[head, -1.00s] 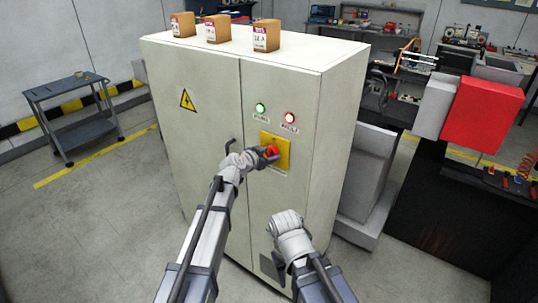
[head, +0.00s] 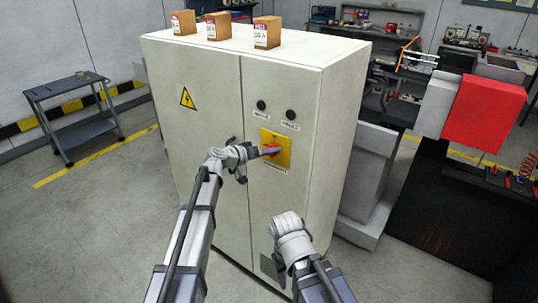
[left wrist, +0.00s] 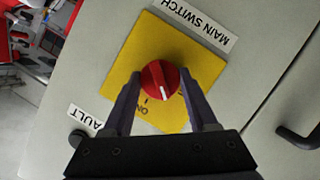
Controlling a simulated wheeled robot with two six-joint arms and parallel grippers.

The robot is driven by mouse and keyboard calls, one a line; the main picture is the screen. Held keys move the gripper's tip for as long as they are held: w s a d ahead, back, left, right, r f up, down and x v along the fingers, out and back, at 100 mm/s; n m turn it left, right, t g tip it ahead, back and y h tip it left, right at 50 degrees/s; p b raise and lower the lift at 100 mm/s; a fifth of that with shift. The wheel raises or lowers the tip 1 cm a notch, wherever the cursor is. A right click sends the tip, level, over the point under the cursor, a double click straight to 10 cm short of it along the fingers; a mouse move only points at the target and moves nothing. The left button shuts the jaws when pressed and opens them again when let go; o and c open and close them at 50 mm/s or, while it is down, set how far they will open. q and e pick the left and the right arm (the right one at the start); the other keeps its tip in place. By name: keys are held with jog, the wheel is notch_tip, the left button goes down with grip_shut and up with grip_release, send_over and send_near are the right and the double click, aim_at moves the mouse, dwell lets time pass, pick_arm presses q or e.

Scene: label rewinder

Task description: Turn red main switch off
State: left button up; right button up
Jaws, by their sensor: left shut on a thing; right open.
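The red main switch (head: 271,151) is a round knob on a yellow plate (head: 284,158) on the right door of a pale cabinet (head: 205,130). My left gripper (head: 268,152) is shut on the knob. In the left wrist view its two dark fingers hold the red knob (left wrist: 160,80) from both sides. The knob's white mark points down in that view, to the right of the printed "ON". Part of the plate's print is hidden by a finger. My right gripper (head: 291,238) is open and empty, low in front of the cabinet; its fingers are poorly visible.
Two dark indicator lamps (head: 261,105) (head: 291,114) sit above the plate. A black door handle (left wrist: 298,136) is close by. Boxes (head: 267,32) stand on top of the cabinet. A grey cart (head: 72,92) stands left, and a red box (head: 485,114) is at right.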

pick_arm(q)
jog(key=n+h+b, duration=0.2)
jog(key=n, duration=0.1)
jog(key=shift+f, duration=0.35)
jog(key=shift+n+h+b, duration=0.6)
jog(key=shift+n+b, duration=0.65)
jog(key=shift+n, duration=0.15)
jog(key=shift+r+n, duration=0.15)
jog(key=shift+n, duration=0.15)
jog(key=o, duration=1.4)
jog(key=shift+a, duration=0.1)
jog(key=shift+v, duration=3.9)
